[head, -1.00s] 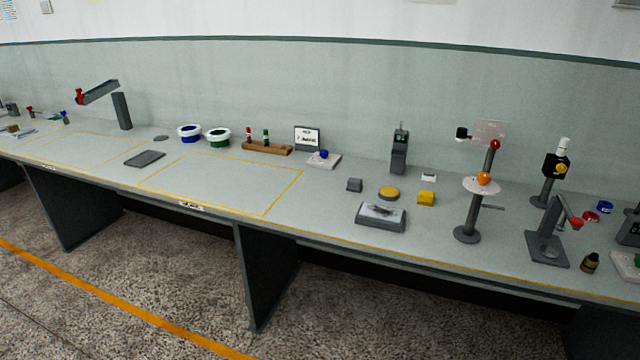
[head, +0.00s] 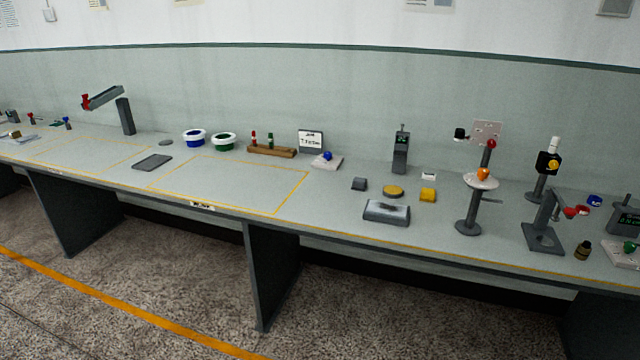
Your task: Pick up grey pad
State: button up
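A small grey block-like pad (head: 359,184) sits on the long grey bench, left of a round yellow pad (head: 393,191) and a square yellow pad (head: 428,195). A flat dark grey rectangular plate (head: 152,162) lies further left, between two yellow-outlined areas. I cannot tell for certain which of the two grey things is the grey pad. My gripper is not in view.
A grey box-like device (head: 387,212) stands in front of the pads. A grey stand with an orange ball (head: 483,174) and a grey fixture (head: 543,237) are to the right. A dark handheld device (head: 401,153) stands behind. The yellow-outlined area (head: 235,188) is clear.

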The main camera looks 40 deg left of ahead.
aim_at(359, 184)
jog(key=u, duration=0.3)
jog(key=k, duration=0.25)
jog(key=u, duration=1.95)
jog(key=k, duration=0.7)
jog(key=z, duration=0.35)
jog(key=i, duration=1.55)
jog(key=u, duration=0.15)
